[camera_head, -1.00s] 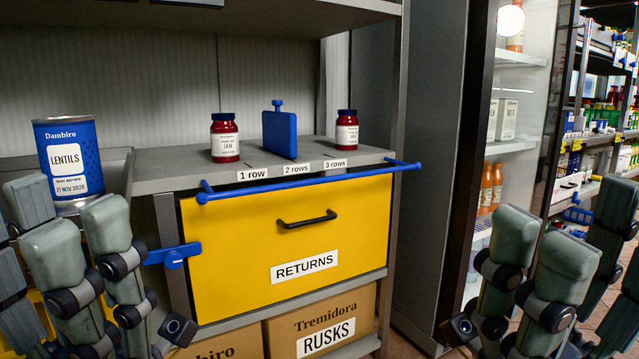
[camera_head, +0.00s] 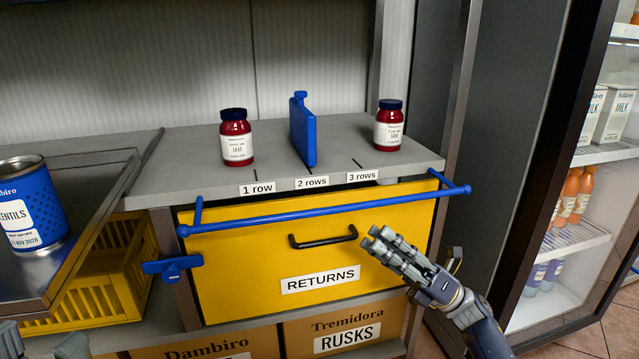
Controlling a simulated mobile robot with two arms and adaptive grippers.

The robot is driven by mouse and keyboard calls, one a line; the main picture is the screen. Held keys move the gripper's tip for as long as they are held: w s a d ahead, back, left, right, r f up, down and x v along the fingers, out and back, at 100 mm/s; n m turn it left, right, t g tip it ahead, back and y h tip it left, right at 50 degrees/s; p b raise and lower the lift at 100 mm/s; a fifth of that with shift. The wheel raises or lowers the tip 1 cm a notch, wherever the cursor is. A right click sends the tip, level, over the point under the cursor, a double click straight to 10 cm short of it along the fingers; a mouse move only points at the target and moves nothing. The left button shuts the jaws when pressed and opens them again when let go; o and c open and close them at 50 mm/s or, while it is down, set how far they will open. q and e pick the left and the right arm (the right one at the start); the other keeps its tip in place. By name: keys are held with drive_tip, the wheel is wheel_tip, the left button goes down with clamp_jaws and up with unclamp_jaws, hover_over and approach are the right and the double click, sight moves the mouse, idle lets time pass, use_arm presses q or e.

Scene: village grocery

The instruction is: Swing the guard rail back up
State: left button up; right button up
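The guard rail (camera_head: 330,214) is a blue bar on two short end arms. It stands out in front of the shelf edge, across the upper part of the yellow RETURNS drawer front (camera_head: 240,255). My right gripper (camera_head: 383,247) is in front of the drawer's right half, just below the rail and near the black handle (camera_head: 323,238). Its fingers point up and left, with one digit spread apart behind them, and nothing shows in its grasp. My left gripper (camera_head: 45,345) shows only in part at the bottom left corner; its opening is cut off.
Two red jam jars (camera_head: 236,138) (camera_head: 389,125) and a blue divider (camera_head: 303,130) stand on the shelf above the rail. A blue latch-like piece (camera_head: 172,266) sits left of the drawer. A lentils can (camera_head: 30,205) stands in a metal tray at left. Rusks boxes (camera_head: 345,328) lie below.

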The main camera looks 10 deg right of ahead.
sight(338, 211)
drive_tip(key=x, duration=1)
drive_tip(key=shift+w+a+r+b, duration=0.1)
drive_tip(key=shift+a+r+b, duration=0.05)
drive_tip(key=shift+a+b, duration=0.25)
clamp_jaws()
